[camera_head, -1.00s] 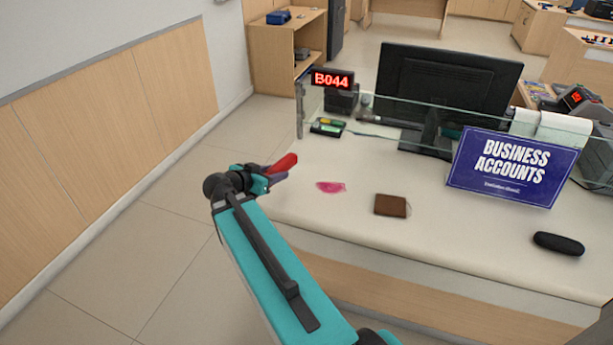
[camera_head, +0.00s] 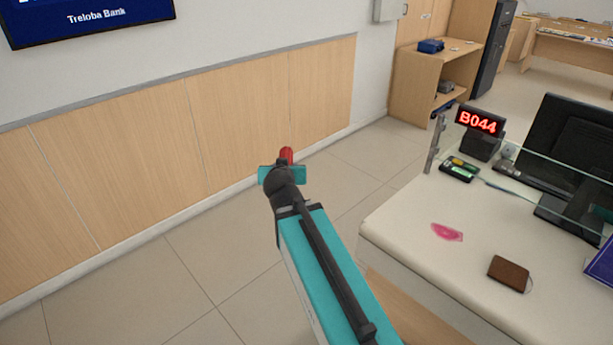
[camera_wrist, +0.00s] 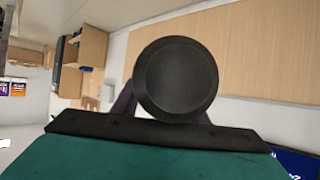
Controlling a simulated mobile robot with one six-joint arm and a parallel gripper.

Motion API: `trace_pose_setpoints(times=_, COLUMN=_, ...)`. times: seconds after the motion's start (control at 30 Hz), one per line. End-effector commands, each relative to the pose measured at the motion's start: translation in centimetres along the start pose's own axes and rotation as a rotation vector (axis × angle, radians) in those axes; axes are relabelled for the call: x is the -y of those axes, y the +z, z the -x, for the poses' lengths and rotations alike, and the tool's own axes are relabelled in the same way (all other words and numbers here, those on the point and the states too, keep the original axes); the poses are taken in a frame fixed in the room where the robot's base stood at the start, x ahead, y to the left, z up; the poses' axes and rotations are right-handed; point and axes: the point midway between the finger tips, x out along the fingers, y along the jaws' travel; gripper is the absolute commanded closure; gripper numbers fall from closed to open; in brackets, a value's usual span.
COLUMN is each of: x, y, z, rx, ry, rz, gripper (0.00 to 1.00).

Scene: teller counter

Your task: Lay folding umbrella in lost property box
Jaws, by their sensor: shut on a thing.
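My gripper (camera_head: 283,172) is shut on the folding umbrella (camera_head: 286,154), which it holds up over the floor, left of the counter. In the head view only the umbrella's red end shows past my gripper. In the wrist view the umbrella's round black end (camera_wrist: 176,78) faces the camera and hides much of the gripper's fingers. I cannot identify a lost property box in these frames. A small blue object (camera_head: 430,46) sits on top of a wooden shelf unit at the back; I cannot tell what it is.
The counter (camera_head: 400,220) on the right bears a brown wallet (camera_head: 509,273), a pink patch (camera_head: 447,232), a glass screen, a B044 display (camera_head: 478,121) and a monitor (camera_head: 580,140). A wood-panelled wall (camera_head: 150,150) stands left. The floor between (camera_head: 190,270) is clear.

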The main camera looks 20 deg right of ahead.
Motion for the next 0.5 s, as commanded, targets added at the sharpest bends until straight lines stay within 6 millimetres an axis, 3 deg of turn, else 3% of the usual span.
trace_pose_setpoints(times=0.2, x=2.2, y=-1.8, z=0.9, rx=-0.006, ry=-0.117, rz=0.054, gripper=0.91)
trace_pose_setpoints(times=0.5, x=3.5, y=-3.5, z=1.9, rx=-0.010, ry=-0.237, rz=0.111, gripper=0.91)
